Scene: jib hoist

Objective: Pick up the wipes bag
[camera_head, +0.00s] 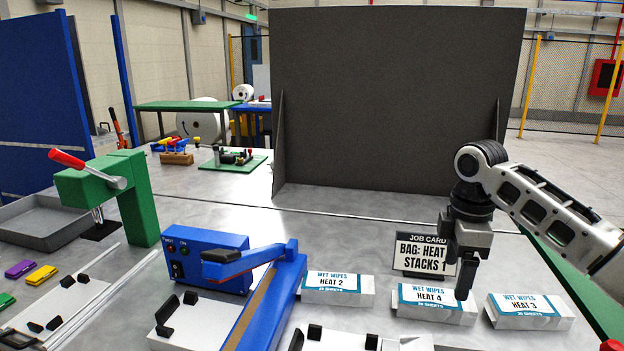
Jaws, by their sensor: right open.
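Three white and teal packs labelled WET WIPES lie in a row on the grey table: HEAT 2 (338,287), HEAT 4 (425,302) and HEAT 3 (530,309). I cannot tell any separate wipes bag from these packs. My right gripper (464,284) is open and points down at the right end of the HEAT 4 pack, hiding part of it. I cannot tell whether its fingers touch the pack. My left gripper is not in view.
A job card (420,254) reading "BAG: HEAT STACKS 1" stands behind HEAT 4, partly hidden by my right gripper. A blue sealer (262,300) stands left of the packs, and a green lever press (140,195) farther left.

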